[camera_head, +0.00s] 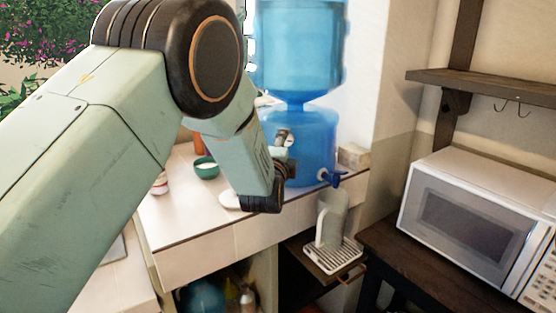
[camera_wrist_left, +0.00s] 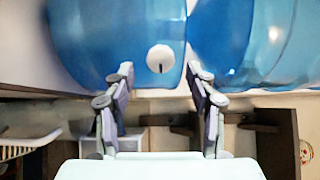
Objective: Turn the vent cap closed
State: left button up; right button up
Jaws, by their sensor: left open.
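The vent cap (camera_wrist_left: 160,58) is a small round white knob with a dark slot on the blue water dispenser (camera_wrist_left: 110,40). In the wrist view the slot runs roughly up and down. My left gripper (camera_wrist_left: 160,76) is open, with one fingertip on each side of the cap's lower edge. I cannot tell whether the fingers touch the cap. In the head view the dispenser (camera_head: 312,145) stands on the counter, and my left gripper (camera_head: 284,138) is against its front, partly hidden by my forearm. My right gripper is not in view.
A blue tap (camera_head: 331,178) sticks out at the dispenser's lower right, above a pale pitcher (camera_head: 330,218) on a drip tray (camera_head: 338,257). A green bowl (camera_head: 206,168) stands on the counter (camera_head: 185,215) at left. A microwave (camera_head: 470,220) and a wall shelf (camera_head: 490,85) are at right.

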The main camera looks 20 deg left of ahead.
pick_arm(q)
jog(key=s+d, duration=0.1)
jog(key=s, duration=0.7)
jog(key=shift+s, duration=0.2)
jog(key=s+a+f+n+g+b, duration=0.1)
jog(key=s+f+n+g+b, duration=0.2)
jog(key=s+f, duration=0.5)
jog(key=s+f+n+g+h, duration=0.1)
jog(key=s+f+n+g, duration=0.35)
jog(key=f, duration=0.75)
jog(key=s+a+f+n+g+b, duration=0.1)
jog(key=s+f+n+g+b, duration=0.1)
jog(key=s+f+n, duration=0.55)
jog(key=s+f+n+g+h+b, duration=0.1)
jog(key=s+f+g+b, duration=0.7)
jog(key=s+f, duration=1.5)
jog(key=shift+s+a+n+b, duration=0.2)
jog(key=shift+s+n+b, duration=0.4)
jog(key=shift+s, duration=0.6)
